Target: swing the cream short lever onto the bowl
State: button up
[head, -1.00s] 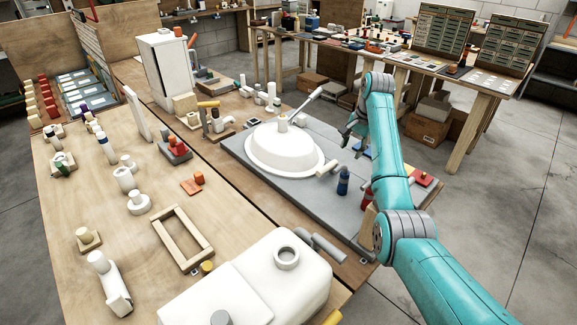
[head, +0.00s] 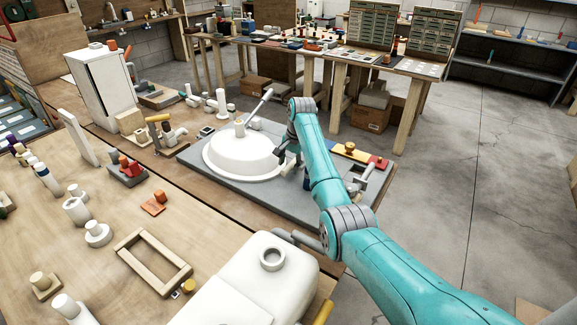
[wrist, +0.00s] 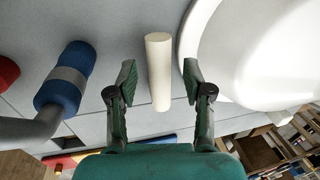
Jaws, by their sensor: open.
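The white bowl (head: 238,158) sits upside down like a dome on the grey board (head: 205,180). It also fills the upper right of the wrist view (wrist: 270,50). The cream short lever (wrist: 157,60) is a plain round bar beside the bowl's rim, apart from it in the wrist view. My gripper (wrist: 159,82) is open, with one finger on each side of the lever and a gap on both sides. In the head view my gripper (head: 287,155) is at the bowl's right edge and largely hides the lever.
A blue grip (wrist: 65,78) on a grey bar stands left of my gripper in the wrist view. Yellow and red parts (head: 365,157) lie right of my arm. A white tank (head: 245,285) stands in front.

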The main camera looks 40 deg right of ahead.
jog(key=shift+w+f, duration=0.1)
jog(key=shift+f, duration=0.45)
grip_shut()
